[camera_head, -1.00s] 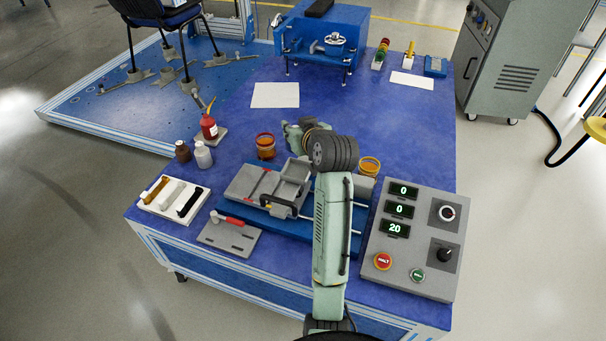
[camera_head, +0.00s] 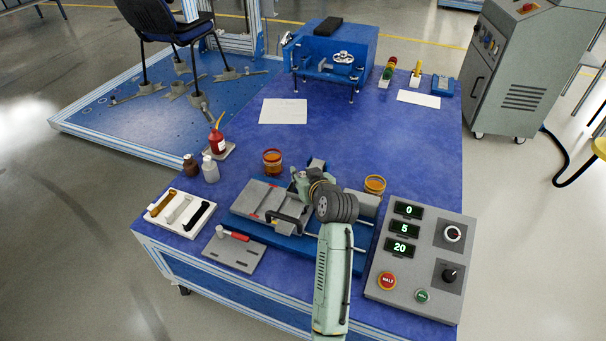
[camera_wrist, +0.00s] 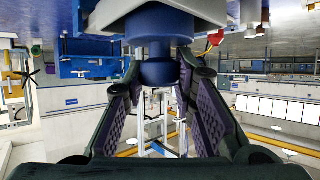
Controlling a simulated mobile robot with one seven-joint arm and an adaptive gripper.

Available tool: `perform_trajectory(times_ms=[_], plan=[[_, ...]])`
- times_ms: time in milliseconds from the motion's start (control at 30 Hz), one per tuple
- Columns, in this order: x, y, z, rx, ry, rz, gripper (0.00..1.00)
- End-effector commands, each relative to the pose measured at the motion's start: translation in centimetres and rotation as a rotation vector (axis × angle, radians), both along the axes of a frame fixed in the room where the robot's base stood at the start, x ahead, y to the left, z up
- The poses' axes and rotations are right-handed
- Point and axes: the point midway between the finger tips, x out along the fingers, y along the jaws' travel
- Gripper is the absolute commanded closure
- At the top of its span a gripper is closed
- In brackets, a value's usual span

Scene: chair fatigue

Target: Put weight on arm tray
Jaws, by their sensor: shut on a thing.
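My gripper (camera_head: 302,184) is low over the blue fixture with grey plates (camera_head: 248,196) at the middle of the table. In the wrist view, which looks upside down, its two dark fingers (camera_wrist: 160,105) are on either side of the small end of a dark blue stepped cylinder, seemingly the weight (camera_wrist: 160,28). A pale grey block (camera_wrist: 110,12) lies at the cylinder's wide end; I cannot tell whether they touch. The weight is not clear in the head view. I cannot tell for sure which part is the arm tray.
A control box (camera_head: 419,256) with lit displays stands right of my arm. A handle tray (camera_head: 180,212) and a grey plate with a red-handled tool (camera_head: 234,249) lie left.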

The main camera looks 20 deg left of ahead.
Motion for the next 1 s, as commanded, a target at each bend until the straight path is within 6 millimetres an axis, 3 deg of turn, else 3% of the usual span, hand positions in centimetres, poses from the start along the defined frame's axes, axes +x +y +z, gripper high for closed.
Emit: perform_trajectory(times_ms=[200, 233, 500, 867, 1000], plan=[[0.0, 0.0, -0.1, 0.001, -0.004, -0.001, 1.0], [0.0, 0.0, -0.3, 0.0, 0.0, 0.0, 0.75], [0.0, 0.0, -0.2, 0.0, 0.0, 0.0, 0.57], [0.0, 0.0, 0.2, 0.0, 0.0, 0.0, 0.55], [-1.1, -1.0, 0.8, 0.001, -0.002, -0.002, 0.55]])
